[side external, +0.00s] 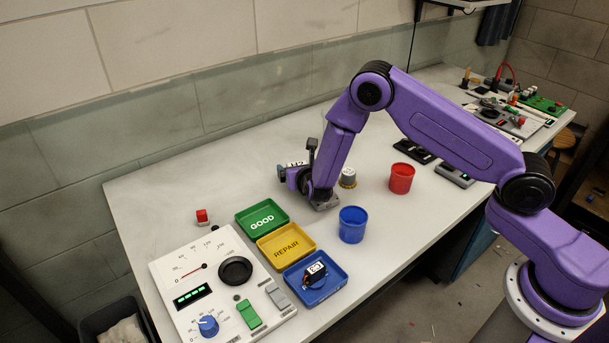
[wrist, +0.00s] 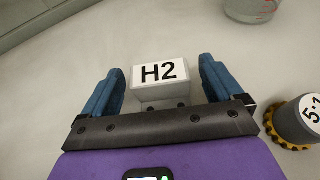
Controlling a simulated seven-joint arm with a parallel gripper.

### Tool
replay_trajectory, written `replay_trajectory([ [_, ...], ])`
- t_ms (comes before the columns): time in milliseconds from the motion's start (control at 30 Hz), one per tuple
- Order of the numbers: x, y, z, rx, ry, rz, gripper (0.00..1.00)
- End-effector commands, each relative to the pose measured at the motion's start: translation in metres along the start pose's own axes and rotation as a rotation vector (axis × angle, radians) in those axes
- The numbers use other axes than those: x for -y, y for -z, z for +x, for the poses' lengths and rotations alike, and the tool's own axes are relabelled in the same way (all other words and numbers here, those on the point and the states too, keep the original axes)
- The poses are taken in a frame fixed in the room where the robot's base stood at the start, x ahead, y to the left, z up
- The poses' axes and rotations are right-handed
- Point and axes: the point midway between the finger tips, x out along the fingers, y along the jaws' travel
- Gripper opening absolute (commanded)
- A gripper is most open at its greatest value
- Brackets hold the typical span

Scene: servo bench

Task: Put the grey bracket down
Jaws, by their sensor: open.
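The grey bracket (wrist: 160,93) carries a white H2 label and has dark holes in its lower part. In the wrist view it lies between the two blue fingers of my gripper (wrist: 160,68), which are open with a gap on each side of it. In the side view the bracket's H2 label (side external: 293,164) shows just behind my gripper (side external: 295,177), low over the bench. The gripper hides most of the bracket there. The bracket appears to rest on the bench top, but its underside is hidden.
A yellow-based 5:1 gear unit (wrist: 295,125) stands close right of my gripper. A blue cup (side external: 352,226) and red cup (side external: 402,178) stand further right. Green (side external: 243,228), yellow (side external: 267,257) and blue (side external: 294,293) trays lie in front. Bench left of my gripper is clear.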

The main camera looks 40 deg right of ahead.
Motion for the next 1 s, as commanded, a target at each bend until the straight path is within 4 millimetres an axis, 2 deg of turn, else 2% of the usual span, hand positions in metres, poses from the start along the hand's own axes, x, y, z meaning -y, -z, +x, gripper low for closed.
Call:
replay_trajectory([
  [200, -0.002, -0.001, -0.046, 0.001, -0.005, -0.003, 0.93],
  [400, -0.001, 0.000, -0.078, 0.001, -0.004, -0.001, 0.93],
  [600, 0.000, 0.000, -0.093, 0.000, -0.001, 0.000, 0.93],
  [833, 0.001, -0.001, -0.096, 0.001, 0.003, 0.005, 0.93],
  [933, 0.007, -0.010, -0.102, 0.001, 0.029, 0.048, 0.93],
  [1000, 0.017, -0.021, -0.111, -0.004, 0.073, 0.112, 0.93],
])
